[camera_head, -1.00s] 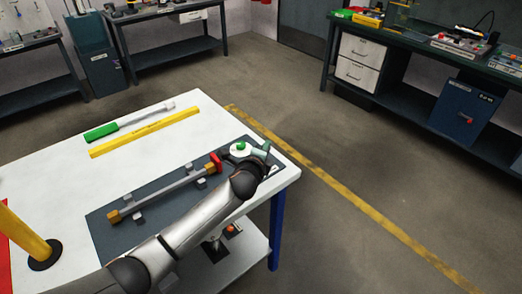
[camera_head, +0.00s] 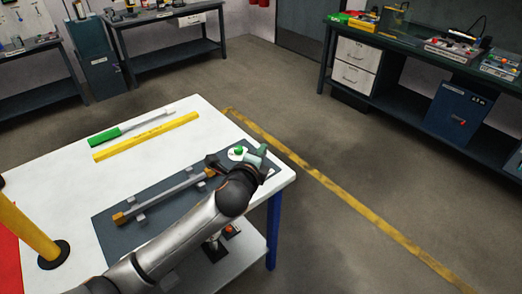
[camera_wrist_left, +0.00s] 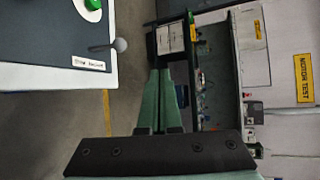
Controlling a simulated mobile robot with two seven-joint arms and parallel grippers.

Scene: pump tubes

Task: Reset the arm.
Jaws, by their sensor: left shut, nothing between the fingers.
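My left gripper (camera_head: 262,150) is shut and empty at the right end of the white table; its pale green fingers are together in the left wrist view (camera_wrist_left: 166,98). The arm reaches over the front edge of the dark mat (camera_head: 110,237). A grey tube (camera_head: 165,198) with a yellow-brown end block (camera_head: 118,218) lies on small grey supports on the mat. Its far right end is partly hidden by my wrist. A green button (camera_head: 239,151) on a white disc sits beside the gripper. My right gripper is not in view.
A green-handled tool (camera_head: 105,137) and a yellow bar (camera_head: 145,137) lie at the table's back. A yellow post (camera_head: 30,235) stands at the left. In the left wrist view, a ball-topped stem (camera_wrist_left: 120,45) is near the table edge. Floor beyond the table is clear.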

